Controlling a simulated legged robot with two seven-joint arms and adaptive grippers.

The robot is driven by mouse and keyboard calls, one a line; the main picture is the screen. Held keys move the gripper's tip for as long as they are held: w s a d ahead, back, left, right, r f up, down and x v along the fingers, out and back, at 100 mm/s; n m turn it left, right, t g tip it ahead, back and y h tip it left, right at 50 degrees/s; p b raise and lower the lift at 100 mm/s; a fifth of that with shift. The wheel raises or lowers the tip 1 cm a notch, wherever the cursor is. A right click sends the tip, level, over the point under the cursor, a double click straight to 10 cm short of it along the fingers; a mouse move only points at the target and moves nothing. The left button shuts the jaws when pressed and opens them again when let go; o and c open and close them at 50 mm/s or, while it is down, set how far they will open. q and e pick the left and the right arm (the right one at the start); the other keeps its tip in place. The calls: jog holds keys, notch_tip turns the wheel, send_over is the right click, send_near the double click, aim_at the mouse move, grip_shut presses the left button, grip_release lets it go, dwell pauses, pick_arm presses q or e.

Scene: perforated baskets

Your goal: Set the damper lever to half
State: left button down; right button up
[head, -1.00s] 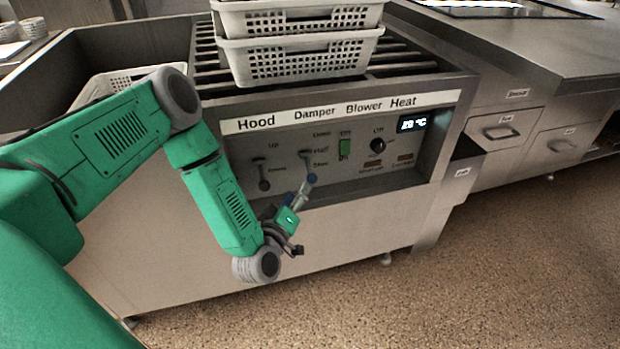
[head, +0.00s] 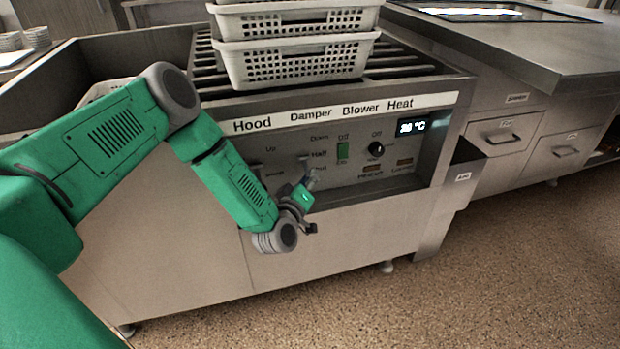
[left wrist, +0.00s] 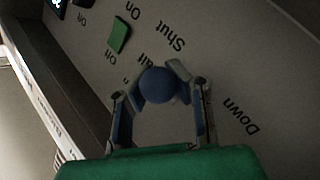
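The damper lever's blue ball knob (left wrist: 157,86) shows in the left wrist view, between the fingers of my left gripper (left wrist: 160,80). The fingertips lie against both sides of the knob. The "Half" mark is just behind it and partly covered; "Shut" stands clear beyond. In the head view my left gripper (head: 310,182) is at the damper lever (head: 304,160), below the Damper label, and hides most of it. The exact lever angle is hard to read. My right gripper is not in view.
The green blower switch (head: 343,151), a round heat knob (head: 376,149) and a lit display (head: 412,127) lie right of the lever. Stacked white baskets (head: 295,60) stand on the slatted top above. The floor in front is clear.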

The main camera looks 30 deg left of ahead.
pick_arm(q)
jog(key=shift+a, duration=0.15)
jog(key=shift+r+g+p, duration=0.15)
jog(key=shift+g+p, duration=0.15)
jog(key=shift+p, duration=0.3)
jog(key=g+p, duration=0.1)
jog(key=r+n+g+p, duration=0.1)
jog(key=p, duration=0.1)
jog(key=shift+s+r+n+h+p, duration=0.2)
jog(key=shift+n+h+p, duration=0.1)
jog(key=shift+h, duration=0.1)
jog(key=shift+s+r+n+g+h+p, duration=0.1)
jog(key=shift+r+n+g+h+p, duration=0.25)
jog(key=shift+n+g+h+p, duration=0.6)
jog(key=shift+m+y+p, duration=0.25)
jog(key=shift+y+p, duration=0.1)
jog(key=shift+p, duration=0.15)
jog(key=c, duration=1.3)
grip_release()
jog(key=shift+o, duration=0.2)
